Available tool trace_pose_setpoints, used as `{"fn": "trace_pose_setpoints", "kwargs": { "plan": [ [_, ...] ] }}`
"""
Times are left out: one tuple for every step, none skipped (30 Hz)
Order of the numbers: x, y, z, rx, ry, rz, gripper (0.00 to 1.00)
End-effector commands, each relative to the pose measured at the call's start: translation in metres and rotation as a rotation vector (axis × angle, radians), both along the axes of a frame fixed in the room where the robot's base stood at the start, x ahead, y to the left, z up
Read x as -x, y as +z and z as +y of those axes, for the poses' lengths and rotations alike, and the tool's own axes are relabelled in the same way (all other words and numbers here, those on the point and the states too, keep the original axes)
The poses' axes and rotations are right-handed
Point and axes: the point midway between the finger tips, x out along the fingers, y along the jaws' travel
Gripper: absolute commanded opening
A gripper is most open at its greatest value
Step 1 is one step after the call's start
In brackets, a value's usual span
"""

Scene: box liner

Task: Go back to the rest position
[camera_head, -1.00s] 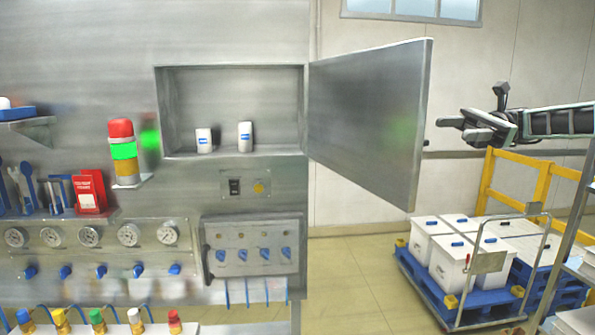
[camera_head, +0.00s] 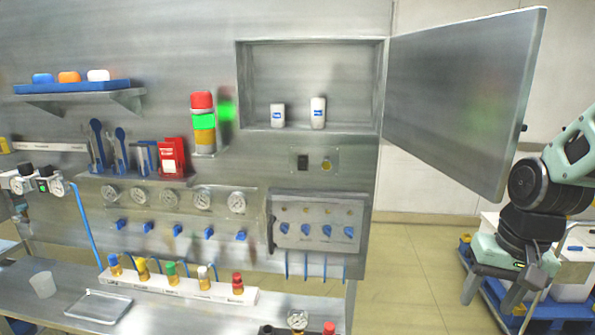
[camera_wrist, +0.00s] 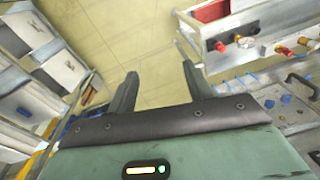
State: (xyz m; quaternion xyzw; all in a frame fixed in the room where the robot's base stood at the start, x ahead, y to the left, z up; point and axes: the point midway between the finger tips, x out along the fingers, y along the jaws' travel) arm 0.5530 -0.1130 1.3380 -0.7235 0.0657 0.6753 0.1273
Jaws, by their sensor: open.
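My gripper (camera_head: 495,298) is at the right side of the head view, below and to the right of the open cabinet door. It points down in front of the pallet cart. In the wrist view its two dark fingers (camera_wrist: 159,75) are spread apart with only floor between them. Nothing is held.
The cabinet door (camera_head: 460,100) swings out toward my arm. Two white bottles (camera_head: 318,113) (camera_head: 278,116) stand in the wall cabinet (camera_head: 350,85). Yellow floor (camera_head: 410,260) is clear.

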Motion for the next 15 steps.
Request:
{"fn": "trace_pose_setpoints", "kwargs": {
  "plan": [
    [0.009, 0.000, -0.001, 0.030, 0.061, -0.036, 0.52],
    [0.013, -0.001, -0.002, 0.048, 0.096, -0.058, 0.52],
    [0.018, -0.001, -0.004, 0.069, 0.143, -0.087, 0.52],
    [0.022, -0.002, -0.004, 0.083, 0.174, -0.108, 0.52],
    [0.026, -0.002, -0.005, 0.097, 0.210, -0.126, 0.52],
    [0.031, -0.002, -0.006, 0.114, 0.254, -0.154, 0.52],
    [0.035, -0.003, -0.006, 0.125, 0.288, -0.173, 0.52],
    [0.033, -0.016, 0.001, 0.118, 0.298, -0.165, 0.52],
    [0.034, -0.023, 0.008, 0.113, 0.314, -0.157, 0.52],
    [0.036, -0.028, 0.013, 0.110, 0.327, -0.154, 0.52],
    [0.037, -0.033, 0.019, 0.107, 0.342, -0.151, 0.52],
    [0.039, -0.039, 0.026, 0.102, 0.361, -0.145, 0.52],
    [0.041, -0.044, 0.031, 0.099, 0.378, -0.142, 0.52],
    [0.043, -0.049, 0.037, 0.096, 0.394, -0.139, 0.52],
    [0.046, -0.055, 0.044, 0.092, 0.416, -0.133, 0.52]
  ]
}}
